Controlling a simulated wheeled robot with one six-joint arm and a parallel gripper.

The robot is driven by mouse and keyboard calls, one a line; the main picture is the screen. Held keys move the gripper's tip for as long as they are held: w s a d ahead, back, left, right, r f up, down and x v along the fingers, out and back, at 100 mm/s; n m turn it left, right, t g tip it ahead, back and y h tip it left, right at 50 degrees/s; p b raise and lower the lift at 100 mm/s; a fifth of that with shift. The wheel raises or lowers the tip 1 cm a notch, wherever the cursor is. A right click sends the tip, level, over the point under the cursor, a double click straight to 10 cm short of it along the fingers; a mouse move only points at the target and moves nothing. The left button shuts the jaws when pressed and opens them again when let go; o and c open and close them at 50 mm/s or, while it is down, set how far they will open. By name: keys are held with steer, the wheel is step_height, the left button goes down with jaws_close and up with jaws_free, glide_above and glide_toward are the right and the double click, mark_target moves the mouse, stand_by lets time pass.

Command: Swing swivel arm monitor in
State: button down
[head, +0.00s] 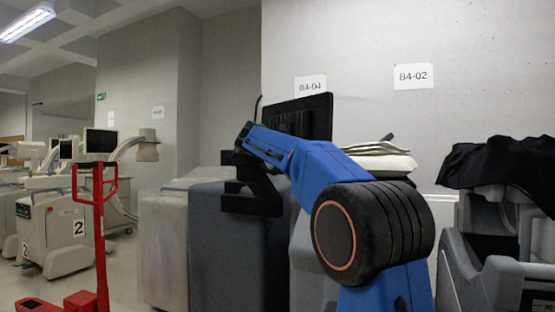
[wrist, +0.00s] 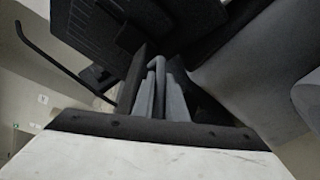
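The black monitor (head: 305,115) stands above a dark grey covered cart, its ribbed back facing the head camera. In the wrist view its ribbed dark panel (wrist: 92,22) fills the upper left. My blue arm crosses in front of its lower part. My gripper (wrist: 160,70) reaches in close to dark parts below the monitor. Narrow grey pieces sit close together there, and I cannot tell whether it is holding anything. In the head view, dark blocky parts (head: 252,190) lie below the arm's end; I cannot tell gripper from monitor support there.
A dark grey covered cart (head: 235,250) and a pale covered cart (head: 163,250) stand left of my arm. A thin curved black bar (wrist: 58,65) passes left of my gripper. A red pallet truck (head: 101,225) is at left. A black-draped grey machine (head: 490,250) is at right.

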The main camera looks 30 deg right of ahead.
steer(key=shift+w+d+n+t+y, duration=0.15)
steer(key=shift+w+n+t+y, duration=0.35)
steer(key=shift+t+y, duration=0.1)
steer(key=shift+w+n+t+y, duration=0.5)
steer(key=shift+w+n+y, duration=0.3)
steer(key=c, duration=2)
jaws_free()
steer(key=shift+c, duration=0.2)
steer(key=v, duration=1.7)
steer(key=shift+s, duration=0.2)
